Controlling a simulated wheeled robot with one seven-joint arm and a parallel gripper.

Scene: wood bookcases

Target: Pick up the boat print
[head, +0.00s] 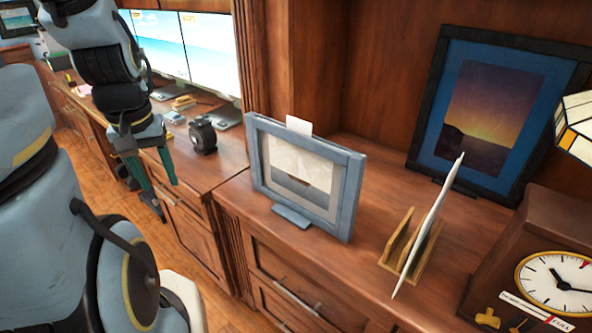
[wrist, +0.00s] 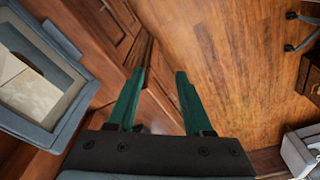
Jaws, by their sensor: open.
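The likely boat print is the picture in a grey-blue frame (head: 348,196), standing upright on the wooden counter. It has a pale upper part and a dark shape low down, too small to identify surely as a boat. A pale card sticks up above its top edge. In the wrist view the frame (wrist: 50,117) is at the left, partly cut off. My gripper (head: 160,198) is open and empty, left of the frame and apart from it, beside the front of the desk. In the wrist view the green fingers (wrist: 160,73) are spread, with drawer fronts and floor beyond.
A wooden letter holder (head: 424,252) with a white sheet stands right of the frame. A large sunset picture (head: 428,148) leans behind. A clock (head: 556,283) is at the right. Monitors (head: 207,45) and a black round device (head: 203,137) are left. Bare counter surrounds the frame.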

